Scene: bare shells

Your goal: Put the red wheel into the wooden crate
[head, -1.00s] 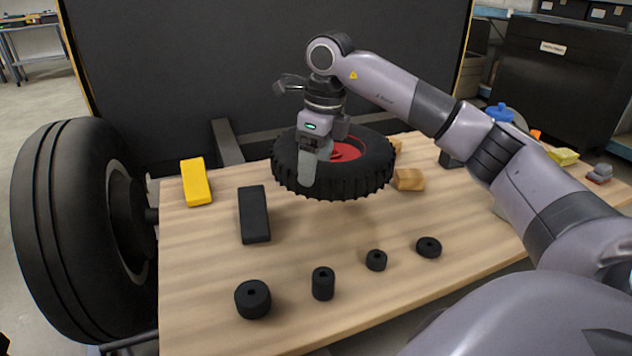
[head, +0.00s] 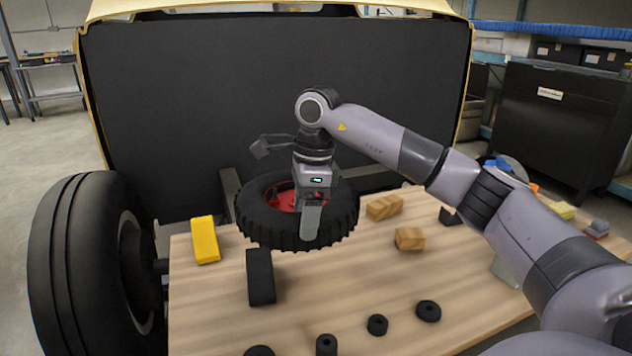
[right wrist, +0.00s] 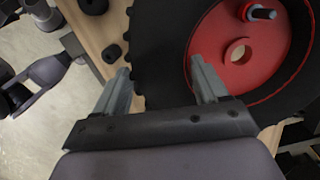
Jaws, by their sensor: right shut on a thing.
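The red wheel (head: 283,201) has a thick black tyre around a red hub and shows near the middle of the head view. My right gripper (head: 311,212) is shut on the near side of its tyre. In the right wrist view the fingers (right wrist: 160,70) straddle the tyre wall, one outside the tread and one over the red hub (right wrist: 262,60). The wheel lies roughly flat and appears raised above the wooden tabletop (head: 360,280). I cannot make out a wooden crate in these frames. My left gripper is not in view.
A yellow block (head: 205,240) and a black block (head: 261,277) lie left of and in front of the wheel. Wooden blocks (head: 384,207) lie to its right. Several black rings, one here (head: 428,311), lie at the front. A large upright tyre (head: 85,265) stands left.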

